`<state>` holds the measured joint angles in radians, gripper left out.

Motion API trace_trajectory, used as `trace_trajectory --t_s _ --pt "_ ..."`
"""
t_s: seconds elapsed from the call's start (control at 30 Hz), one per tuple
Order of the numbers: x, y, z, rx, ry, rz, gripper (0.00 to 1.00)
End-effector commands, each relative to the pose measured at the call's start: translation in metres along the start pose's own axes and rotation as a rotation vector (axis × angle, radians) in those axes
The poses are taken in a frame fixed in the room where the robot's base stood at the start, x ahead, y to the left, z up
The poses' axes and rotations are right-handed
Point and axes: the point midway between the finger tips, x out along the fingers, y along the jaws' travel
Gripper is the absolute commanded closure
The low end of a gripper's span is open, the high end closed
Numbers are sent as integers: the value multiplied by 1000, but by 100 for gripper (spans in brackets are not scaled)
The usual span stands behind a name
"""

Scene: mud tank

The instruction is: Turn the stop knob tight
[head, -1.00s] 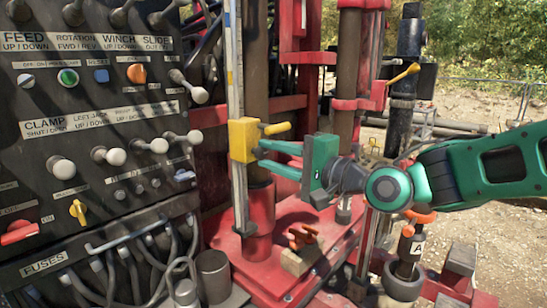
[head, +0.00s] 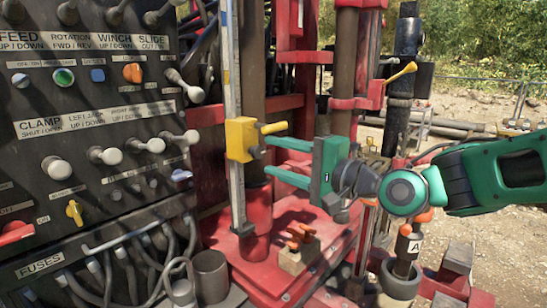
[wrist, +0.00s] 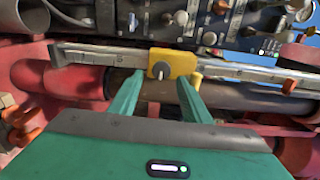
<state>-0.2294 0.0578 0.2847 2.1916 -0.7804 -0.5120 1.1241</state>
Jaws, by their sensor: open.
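The stop is a yellow block (head: 240,139) clamped on a tall upright metal scale bar, with a yellow handle (head: 275,127) pointing right. Its dark round knob with a pale pointer bar (wrist: 160,71) faces my gripper in the wrist view; in the head view only a dark bit of it shows at the block's side. My green gripper (head: 267,156) is open and level, right of the block, its fingers one above the other and pointing at it. In the wrist view, the fingertips (wrist: 159,84) lie on either side of the knob's line, short of it, with nothing held.
A black control panel (head: 95,110) with levers and switches stands at left. The scale bar (head: 230,75) runs beside a dark column and red frame (head: 343,103). A wooden block with orange pieces (head: 297,262) sits below on the red base. Open ground lies at right.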

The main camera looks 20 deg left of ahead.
Motion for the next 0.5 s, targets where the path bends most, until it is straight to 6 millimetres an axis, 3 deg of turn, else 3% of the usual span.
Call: trace_trajectory --t_s 0.3,0.5 --pt "-60 0 -3 1 6 -1 56" --pt "-80 1 -3 0 4 0 56"
